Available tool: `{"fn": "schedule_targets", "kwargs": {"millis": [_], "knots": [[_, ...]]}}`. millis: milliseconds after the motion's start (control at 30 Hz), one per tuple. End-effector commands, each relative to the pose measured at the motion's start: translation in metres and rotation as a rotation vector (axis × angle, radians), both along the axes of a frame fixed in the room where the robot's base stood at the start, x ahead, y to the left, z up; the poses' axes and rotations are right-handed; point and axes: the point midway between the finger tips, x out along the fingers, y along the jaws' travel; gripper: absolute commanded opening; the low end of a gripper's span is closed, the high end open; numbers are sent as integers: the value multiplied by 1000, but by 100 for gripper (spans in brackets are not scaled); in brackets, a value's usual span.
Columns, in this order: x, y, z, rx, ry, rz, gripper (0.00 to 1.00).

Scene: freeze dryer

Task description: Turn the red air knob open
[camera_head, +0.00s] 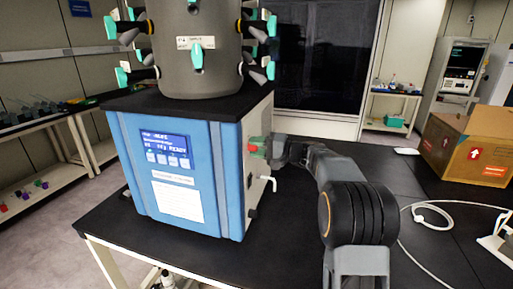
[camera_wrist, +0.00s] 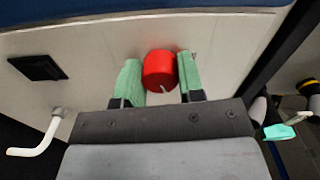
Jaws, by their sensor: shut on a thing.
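The red air knob (camera_wrist: 160,70) sits on the light side panel of the freeze dryer (camera_head: 180,172). In the head view the knob (camera_head: 252,148) shows as a small red spot at the machine's right side. My gripper (camera_wrist: 161,82) has its two green fingers on either side of the knob and is shut on it. In the head view my gripper (camera_head: 262,149) reaches the panel from the right, and my arm hides part of it. The knob's turn angle cannot be told.
A white bent spout (camera_wrist: 38,140) sticks out of the panel near the gripper. A black rectangular fitting (camera_wrist: 38,68) is on the same panel. A cardboard box (camera_head: 467,147) and a white cable (camera_head: 430,210) lie on the black table (camera_head: 290,235) to the right.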

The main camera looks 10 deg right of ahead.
Motion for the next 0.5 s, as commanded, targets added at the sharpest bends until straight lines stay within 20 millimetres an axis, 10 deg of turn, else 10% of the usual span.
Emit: {"fn": "schedule_targets", "kwargs": {"millis": [500], "knots": [[0,0,1,147,252,0,12]]}}
